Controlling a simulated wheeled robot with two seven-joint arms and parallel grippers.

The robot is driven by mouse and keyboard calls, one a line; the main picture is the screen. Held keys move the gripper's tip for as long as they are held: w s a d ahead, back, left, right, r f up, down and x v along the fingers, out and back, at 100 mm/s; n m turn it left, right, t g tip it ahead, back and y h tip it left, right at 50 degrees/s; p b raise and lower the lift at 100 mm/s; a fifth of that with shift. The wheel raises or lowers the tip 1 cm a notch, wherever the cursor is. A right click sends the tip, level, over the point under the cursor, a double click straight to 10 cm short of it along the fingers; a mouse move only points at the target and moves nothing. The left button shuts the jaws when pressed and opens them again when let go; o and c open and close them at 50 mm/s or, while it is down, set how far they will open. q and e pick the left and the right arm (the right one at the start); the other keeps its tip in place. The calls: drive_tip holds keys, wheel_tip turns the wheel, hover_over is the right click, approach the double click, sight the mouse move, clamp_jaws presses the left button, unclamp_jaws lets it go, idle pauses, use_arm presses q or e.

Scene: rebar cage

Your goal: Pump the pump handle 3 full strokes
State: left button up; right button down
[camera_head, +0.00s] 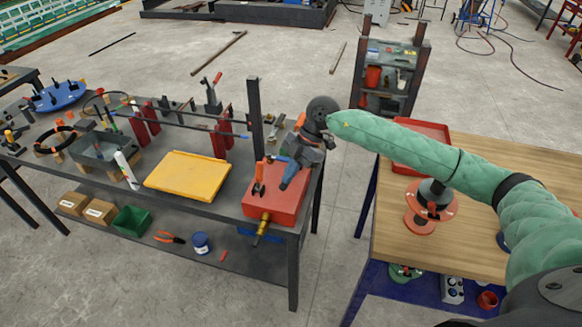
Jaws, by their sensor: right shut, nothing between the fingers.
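A red box-shaped unit (285,207), which looks like the pump, sits at the right front corner of the dark workbench. A small orange-handled part (258,188) stands on its left side, and a brass-coloured fitting (262,228) sticks out of its front. My right arm reaches in from the right, and my right gripper (288,182) points down at the top of the red unit, shut and empty. An orange piece (300,121) shows just behind my wrist; I cannot tell if it is the pump handle's end. My wrist and gripper hide part of the unit. My left gripper is out of view.
A yellow tray (188,176) lies left of the red unit, with red clamps and bars behind it. A dark upright post (254,115) rises behind the unit. A wooden-topped table (400,243) stands at the right beyond a floor gap.

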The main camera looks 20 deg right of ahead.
drive_tip(key=shift+s+a+f, duration=0.15)
drive_tip(key=shift+s+f, duration=0.05)
drive_tip(key=shift+f, duration=0.45)
